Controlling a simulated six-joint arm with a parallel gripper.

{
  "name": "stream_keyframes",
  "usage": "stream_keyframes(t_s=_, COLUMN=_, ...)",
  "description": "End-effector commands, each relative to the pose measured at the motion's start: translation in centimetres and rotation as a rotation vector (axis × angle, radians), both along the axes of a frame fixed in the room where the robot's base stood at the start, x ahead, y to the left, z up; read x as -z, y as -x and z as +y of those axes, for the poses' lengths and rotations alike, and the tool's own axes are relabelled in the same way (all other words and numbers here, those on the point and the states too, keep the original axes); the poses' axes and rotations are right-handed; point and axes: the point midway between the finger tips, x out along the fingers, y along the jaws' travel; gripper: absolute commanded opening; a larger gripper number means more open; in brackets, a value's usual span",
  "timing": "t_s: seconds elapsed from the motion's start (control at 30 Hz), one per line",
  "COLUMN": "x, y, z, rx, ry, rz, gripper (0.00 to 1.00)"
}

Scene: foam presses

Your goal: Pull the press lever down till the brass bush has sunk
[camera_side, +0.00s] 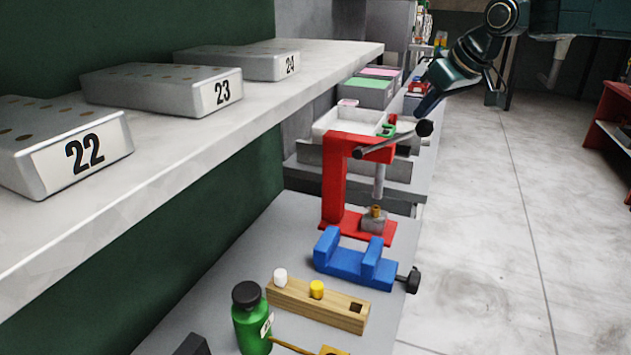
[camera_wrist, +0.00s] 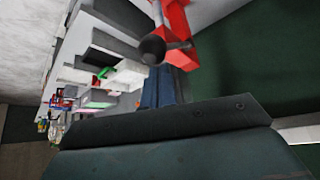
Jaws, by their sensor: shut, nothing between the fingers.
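The red press (camera_side: 334,182) stands on the grey bench in the side view. Its lever (camera_side: 390,140) slopes slightly up to the right and ends in a black ball knob (camera_side: 424,128). The brass bush (camera_side: 376,211) stands proud of the grey block (camera_side: 374,224) under the ram (camera_side: 379,182). My gripper (camera_side: 420,112) is shut and empty, its tip right by the knob from above. In the wrist view the knob (camera_wrist: 152,49) shows just beyond my gripper's fingertips (camera_wrist: 166,74). I cannot tell whether they touch. The bush is not visible in the wrist view.
A blue vise (camera_side: 352,262), a wooden block (camera_side: 318,304) with pegs and a green bottle (camera_side: 251,320) are in front of the press. A shelf (camera_side: 230,120) with numbered blocks runs along the left. Trays (camera_side: 345,120) sit behind. The space right of the bench is open.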

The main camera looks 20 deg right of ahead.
Motion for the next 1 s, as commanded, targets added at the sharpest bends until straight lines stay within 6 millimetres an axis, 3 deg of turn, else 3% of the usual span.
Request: stream_keyframes(t_s=1.0, x=1.3, y=0.6, z=-0.5, rx=-0.001, ry=0.001, rz=0.001, gripper=0.00)
